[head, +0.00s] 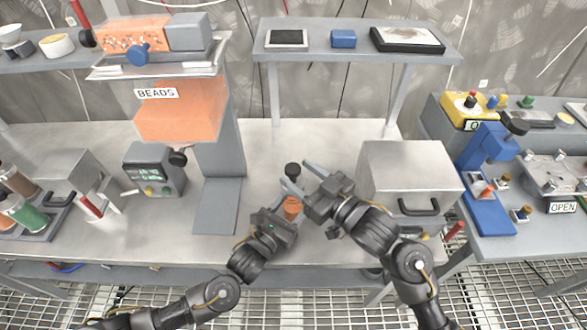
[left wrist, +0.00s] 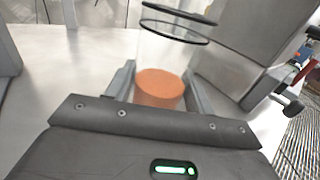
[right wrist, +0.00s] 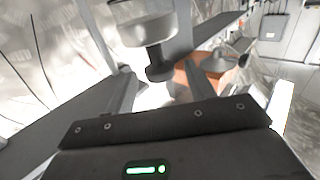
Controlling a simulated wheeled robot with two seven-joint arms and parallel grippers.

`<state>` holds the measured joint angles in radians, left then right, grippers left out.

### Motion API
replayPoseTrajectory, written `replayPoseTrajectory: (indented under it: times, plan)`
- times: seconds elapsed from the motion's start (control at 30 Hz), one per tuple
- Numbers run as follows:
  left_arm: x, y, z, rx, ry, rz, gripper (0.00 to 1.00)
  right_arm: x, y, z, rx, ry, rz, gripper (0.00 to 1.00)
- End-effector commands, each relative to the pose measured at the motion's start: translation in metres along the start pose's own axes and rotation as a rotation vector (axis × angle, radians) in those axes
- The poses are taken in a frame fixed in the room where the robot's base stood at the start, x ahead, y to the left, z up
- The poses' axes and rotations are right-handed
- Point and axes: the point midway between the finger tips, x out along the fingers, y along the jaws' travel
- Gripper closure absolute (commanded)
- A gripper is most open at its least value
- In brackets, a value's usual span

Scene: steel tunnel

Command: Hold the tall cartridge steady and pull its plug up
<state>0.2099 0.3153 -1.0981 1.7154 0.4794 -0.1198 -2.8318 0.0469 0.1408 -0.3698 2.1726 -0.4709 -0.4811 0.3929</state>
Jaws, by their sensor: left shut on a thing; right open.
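The tall cartridge stands upright on the bench, a clear tube with orange fill (head: 292,207). It also shows in the left wrist view (left wrist: 160,88), with a dark ring at its top. My left gripper (head: 288,211) is shut on its lower part, one finger on each side. The black plug (head: 292,169) sits at the cartridge's top. My right gripper (head: 295,173) is open around the plug's height. In the right wrist view, which looks upside down, the dark plug knob (right wrist: 159,70) lies between the open fingers. Whether either finger touches it I cannot tell.
A steel box (head: 408,168) with a black handle stands close on the right. The bead hopper (head: 180,112) and its grey column stand to the left, beside a small meter (head: 153,170). A raised shelf (head: 350,53) is behind. Bare bench lies around the cartridge.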

Motion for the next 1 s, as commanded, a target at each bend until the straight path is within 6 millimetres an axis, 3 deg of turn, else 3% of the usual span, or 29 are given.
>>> replayPoseTrajectory:
  times: [0.2,0.4,0.6,1.0]
  plan:
    - [0.0,0.0,-0.001,0.001,0.002,0.0,0.74,-0.049,0.0,0.001,-0.002,-0.003,0.0,0.45]
    - [0.0,0.0,-0.001,0.001,0.002,0.0,0.74,-0.08,0.0,0.001,-0.001,-0.002,0.001,0.45]
    - [0.0,0.0,-0.001,0.0,0.002,-0.001,0.74,-0.091,0.0,0.0,0.0,0.001,0.0,0.45]
    - [0.0,0.0,-0.001,0.0,0.002,-0.001,0.74,-0.092,0.0,-0.002,-0.002,0.0,-0.001,0.45]
